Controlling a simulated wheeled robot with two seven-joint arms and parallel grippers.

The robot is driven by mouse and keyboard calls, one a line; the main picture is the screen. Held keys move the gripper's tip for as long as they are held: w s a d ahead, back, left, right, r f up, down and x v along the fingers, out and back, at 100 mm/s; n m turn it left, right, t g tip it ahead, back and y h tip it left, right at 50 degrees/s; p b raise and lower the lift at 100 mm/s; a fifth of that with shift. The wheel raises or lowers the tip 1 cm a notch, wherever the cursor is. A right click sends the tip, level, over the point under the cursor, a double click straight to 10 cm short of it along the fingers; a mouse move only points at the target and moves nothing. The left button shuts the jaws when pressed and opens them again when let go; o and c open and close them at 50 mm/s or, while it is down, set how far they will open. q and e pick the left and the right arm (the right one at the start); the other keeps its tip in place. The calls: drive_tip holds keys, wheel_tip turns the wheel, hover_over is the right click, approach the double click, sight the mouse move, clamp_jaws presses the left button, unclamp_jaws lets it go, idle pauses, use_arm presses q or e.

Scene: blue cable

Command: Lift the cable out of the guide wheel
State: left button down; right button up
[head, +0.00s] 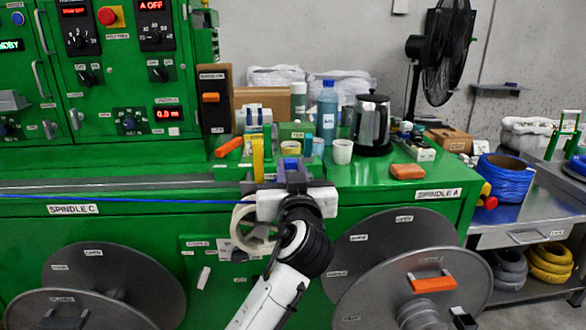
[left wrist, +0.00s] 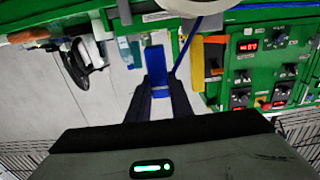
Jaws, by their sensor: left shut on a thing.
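The blue cable (head: 150,201) runs in from the left along the front of the green bench to the white guide wheel (head: 240,222). The wheel is partly hidden behind my left gripper and arm. My left gripper (head: 291,172) is just right of and above the wheel, shut on the cable. In the left wrist view, the cable (left wrist: 188,45) slants down from near the white wheel (left wrist: 192,6) to my gripper's fingers (left wrist: 163,88). I cannot tell whether the cable still sits in the wheel's groove. My right gripper is in neither view.
A yellow upright (head: 258,158) stands close behind the wheel. A blue bottle (head: 327,112), a kettle (head: 371,125), a white cup (head: 342,151) and an orange block (head: 407,171) stand on the bench. Large grey reels (head: 112,285) sit below.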

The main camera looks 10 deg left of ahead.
use_arm(q)
drive_tip(key=shift+s+a+r+p, duration=0.1)
drive_tip(key=shift+s+a+p, duration=0.3)
drive_tip(key=shift+a, duration=0.65)
drive_tip(key=shift+s+a+f+p, duration=0.1)
drive_tip(key=shift+s+a+p, duration=0.15)
drive_tip(key=shift+a+p, duration=0.6)
drive_tip(key=shift+s+a+r+p, duration=0.1)
drive_tip(key=shift+s+a+p, duration=0.2)
drive_tip(key=shift+a, duration=0.95)
drive_tip(key=s+a+p, duration=0.1)
drive_tip(key=s+a, duration=0.1)
drive_tip(key=a, duration=0.4)
drive_tip(key=shift+a, duration=0.4)
drive_tip(key=shift+s, duration=0.15)
drive_tip(key=s+a+f, duration=0.1)
drive_tip(key=s, duration=0.5)
drive_tip(key=shift+a, duration=0.2)
drive_tip(key=shift+w+f, duration=0.1)
